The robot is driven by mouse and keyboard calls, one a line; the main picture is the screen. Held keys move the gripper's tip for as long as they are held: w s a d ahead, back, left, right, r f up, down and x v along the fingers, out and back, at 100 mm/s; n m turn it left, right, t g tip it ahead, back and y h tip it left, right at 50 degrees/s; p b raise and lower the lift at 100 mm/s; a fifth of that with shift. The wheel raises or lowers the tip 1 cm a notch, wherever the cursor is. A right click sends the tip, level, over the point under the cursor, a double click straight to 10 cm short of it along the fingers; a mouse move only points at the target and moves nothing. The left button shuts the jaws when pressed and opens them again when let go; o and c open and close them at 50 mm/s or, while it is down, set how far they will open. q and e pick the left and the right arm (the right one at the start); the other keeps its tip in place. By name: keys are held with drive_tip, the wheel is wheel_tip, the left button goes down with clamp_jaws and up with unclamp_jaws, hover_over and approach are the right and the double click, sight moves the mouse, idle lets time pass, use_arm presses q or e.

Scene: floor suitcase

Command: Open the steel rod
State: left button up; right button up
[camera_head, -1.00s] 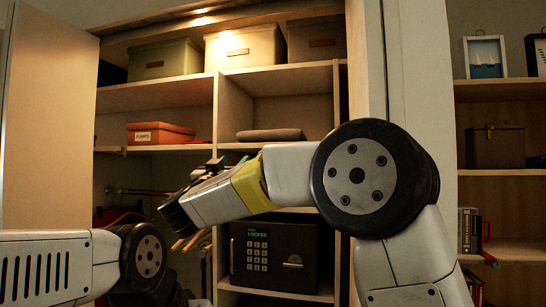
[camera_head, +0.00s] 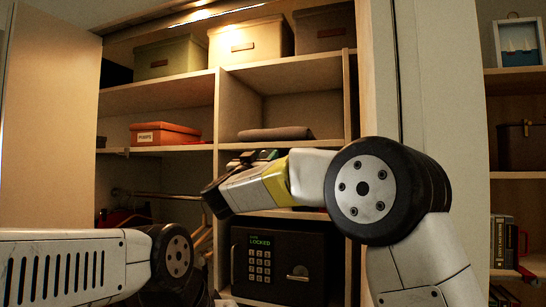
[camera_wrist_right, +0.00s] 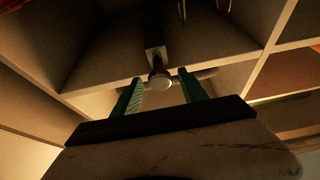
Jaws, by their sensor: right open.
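A steel rod (camera_head: 160,195) runs horizontally in the lower left bay of the open closet, below the shelf with the orange box. Clothes and hangers are below it, partly hidden by my left arm. My right gripper (camera_head: 258,156) is in front of the closet near the central divider. In the right wrist view, its two green fingers (camera_wrist_right: 160,80) are spread apart. A short pale rod with a round end and a dark bracket (camera_wrist_right: 158,58) shows beyond and between the fingertips; I cannot tell whether they touch. My left arm comes in low at left, with its gripper out of sight.
A black safe (camera_head: 262,262) reading LOCKED stands below my right gripper. An orange box (camera_head: 165,134) and a folded grey cloth (camera_head: 275,134) lie on the middle shelves. The closet door (camera_head: 50,120) stands open at left.

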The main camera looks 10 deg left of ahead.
drive_tip(key=shift+w+d+r, duration=0.1)
drive_tip(key=shift+w+r, duration=0.15)
drive_tip(key=shift+w, duration=0.4)
clamp_jaws()
idle(1.0)
